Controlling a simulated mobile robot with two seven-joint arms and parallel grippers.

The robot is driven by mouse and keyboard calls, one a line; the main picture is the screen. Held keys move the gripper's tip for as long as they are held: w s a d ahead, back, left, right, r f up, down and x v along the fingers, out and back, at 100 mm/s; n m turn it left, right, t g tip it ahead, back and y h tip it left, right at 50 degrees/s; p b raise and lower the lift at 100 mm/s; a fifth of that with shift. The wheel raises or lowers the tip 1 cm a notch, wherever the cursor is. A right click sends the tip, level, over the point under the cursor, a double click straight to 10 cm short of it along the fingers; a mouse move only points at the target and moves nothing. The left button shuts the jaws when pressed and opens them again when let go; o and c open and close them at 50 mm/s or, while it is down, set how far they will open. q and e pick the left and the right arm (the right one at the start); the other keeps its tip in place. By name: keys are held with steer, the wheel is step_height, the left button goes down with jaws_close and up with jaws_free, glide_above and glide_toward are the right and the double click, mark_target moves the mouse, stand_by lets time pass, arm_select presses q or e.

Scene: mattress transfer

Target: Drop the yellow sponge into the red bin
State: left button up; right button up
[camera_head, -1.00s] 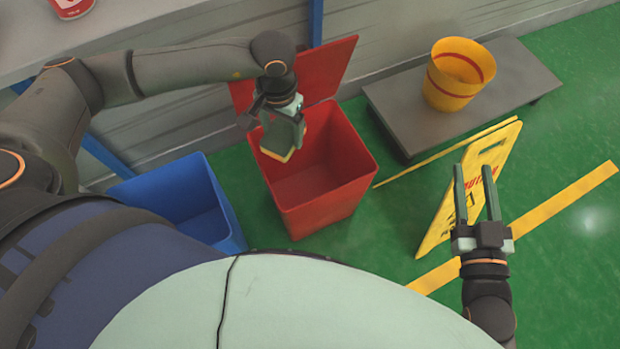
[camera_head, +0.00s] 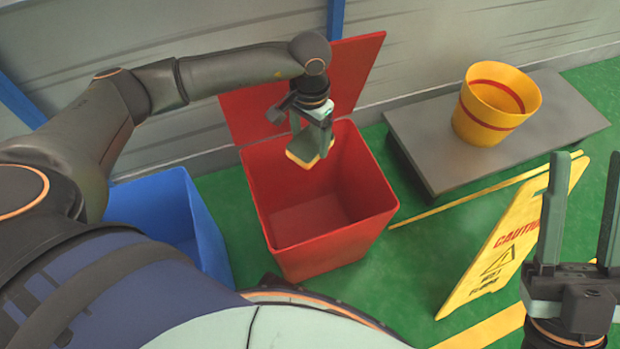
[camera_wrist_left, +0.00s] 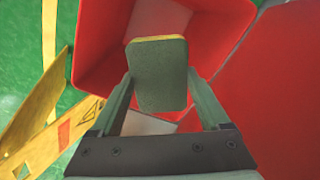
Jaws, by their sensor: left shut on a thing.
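The yellow sponge (camera_head: 302,159) is in my left gripper (camera_head: 311,146), which is shut on it above the open top of the red bin (camera_head: 330,245). In the left wrist view, the sponge (camera_wrist_left: 158,75) shows a dark green face and a thin yellow edge between the fingers, with the red bin's wall (camera_wrist_left: 98,45) behind it. The sponge seems clear of the bin's walls, and the bin floor I can see is bare. My right gripper (camera_head: 587,158) is open and empty at the right edge, in front of the caution sign.
The red lid (camera_head: 365,65) stands open behind the bin, near the wall. A blue bin (camera_head: 207,230) is on the left. A yellow bucket (camera_head: 478,125) stands on a grey platform (camera_head: 430,150) at right. A yellow caution sign (camera_head: 510,245) stands on the green floor.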

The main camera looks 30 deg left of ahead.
arm_select(q)
step_height(320, 180, down, 5)
steer(key=b, duration=0.2)
steer(key=shift+b, duration=0.35)
steer(key=o, duration=1)
steer(key=shift+o, duration=0.2)
step_height(320, 180, up, 12)
steer(key=p, duration=0.4)
steer(key=shift+r, duration=0.25)
